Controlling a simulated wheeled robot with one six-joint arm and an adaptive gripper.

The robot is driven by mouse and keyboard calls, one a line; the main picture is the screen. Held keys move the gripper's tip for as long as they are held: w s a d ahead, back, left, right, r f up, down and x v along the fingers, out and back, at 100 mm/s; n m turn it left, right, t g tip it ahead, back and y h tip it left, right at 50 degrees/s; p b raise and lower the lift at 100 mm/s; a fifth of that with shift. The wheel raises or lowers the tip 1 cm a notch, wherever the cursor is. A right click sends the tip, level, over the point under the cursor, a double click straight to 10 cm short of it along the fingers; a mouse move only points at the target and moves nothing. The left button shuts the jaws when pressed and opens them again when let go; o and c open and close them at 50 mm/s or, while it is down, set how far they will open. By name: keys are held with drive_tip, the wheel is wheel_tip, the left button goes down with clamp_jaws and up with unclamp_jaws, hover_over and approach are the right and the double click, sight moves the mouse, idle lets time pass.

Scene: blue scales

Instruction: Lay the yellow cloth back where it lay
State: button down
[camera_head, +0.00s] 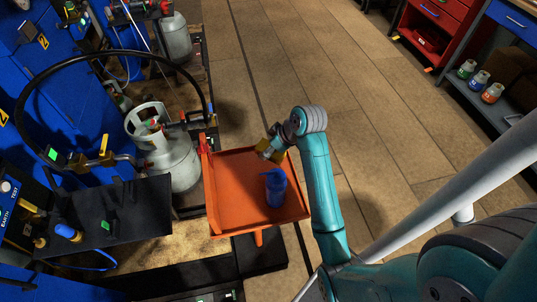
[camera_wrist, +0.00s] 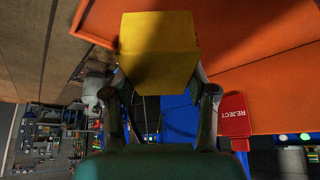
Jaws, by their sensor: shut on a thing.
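The yellow cloth (camera_wrist: 158,48) looks like a folded, flat square in the wrist view. My gripper (camera_wrist: 160,84) is shut on its near edge. In the head view the cloth (camera_head: 264,151) shows small and dark yellow, partly covered by my gripper (camera_head: 273,146). It is over the far right part of the orange tray (camera_head: 228,205). The tray also shows beyond the cloth in the wrist view (camera_wrist: 255,45). I cannot tell whether the cloth touches the tray.
A blue bottle (camera_head: 276,190) stands in the tray, right of its middle and nearer than the cloth. A grey gas cylinder (camera_head: 172,160) stands left of the tray. Open floor (camera_head: 290,60) lies beyond.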

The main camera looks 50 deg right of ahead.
drive_tip(key=shift+f, duration=1.95)
drive_tip(key=shift+f, duration=0.15)
drive_tip(key=shift+c, duration=1.7)
unclamp_jaws()
drive_tip(key=v, duration=1.2)
drive_tip(key=shift+s, duration=0.15)
